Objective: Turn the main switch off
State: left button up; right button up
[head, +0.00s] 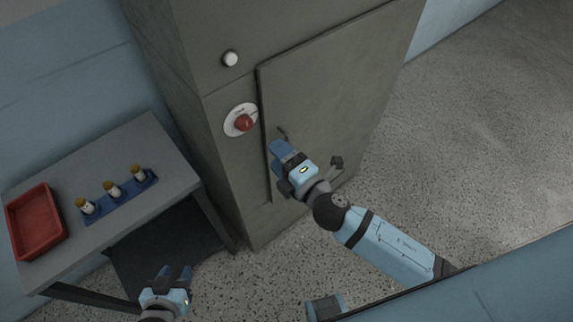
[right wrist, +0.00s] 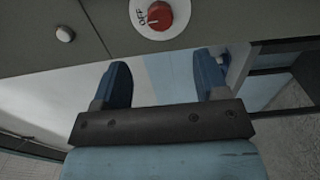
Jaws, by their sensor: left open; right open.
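The main switch is a red round knob (head: 243,123) on a white dial, on the front of a tall grey cabinet (head: 225,150). It also shows at the top of the right wrist view (right wrist: 157,16), with the word OFF on its dial; I cannot tell for sure where the knob points. My right gripper (head: 278,147) is in front of the cabinet, to the right of and below the knob, apart from it. In the right wrist view its blue fingers (right wrist: 162,78) are spread and empty. My left gripper (head: 176,273) is open and empty, low at the left.
A small round white button or lamp (head: 230,58) sits above the switch. A grey table (head: 150,150) at the left bears a red tray (head: 62,238) and a blue rack (head: 150,182) with several small bottles.

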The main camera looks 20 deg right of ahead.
jog(key=shift+v, duration=1.2)
jog(key=s+d+f+m+g+h+p, duration=0.1)
jog(key=s+d+f+m+g+h, duration=0.1)
jog(key=s+d+f+m, duration=0.2)
jog(key=s+d+f+m+g+h+p, duration=0.1)
jog(key=s+f+m, duration=0.6)
jog(key=m, duration=0.8)
notch_tip(320, 180, down, 3)
jog(key=d+g+p, duration=0.1)
jog(key=d+g, duration=0.1)
jog(key=d, duration=0.1)
jog(key=shift+s+m+g+h, duration=0.3)
jog(key=shift+h, duration=0.1)
jog(key=shift+r, duration=0.15)
